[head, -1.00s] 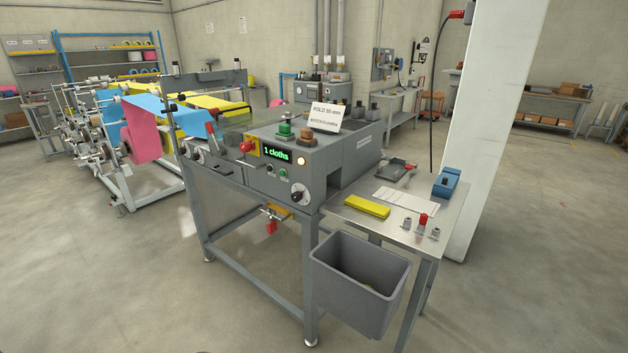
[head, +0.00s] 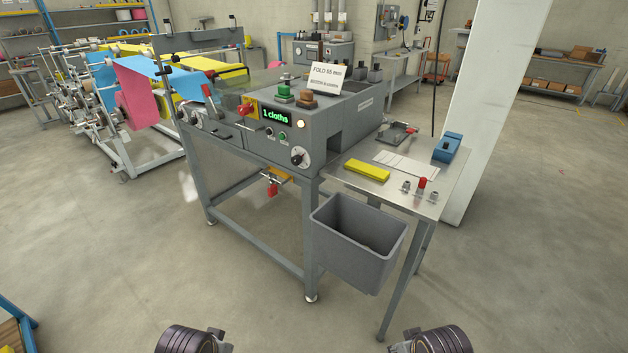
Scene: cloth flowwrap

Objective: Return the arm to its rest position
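Two dark ribbed parts of my arms show at the bottom edge of the head view, one left of centre and one right of centre. The fingers of both grippers are out of the picture, so their state is hidden. A yellow folded cloth (head: 367,170) lies on the steel side table (head: 395,195). Neither arm part touches the machine or the table.
A grey bin (head: 355,250) hangs at the side table's front. A blue device (head: 447,147) and small fittings with a red-topped one (head: 421,186) sit on the table. A white pillar (head: 490,110) stands behind. The floor before the machine is clear.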

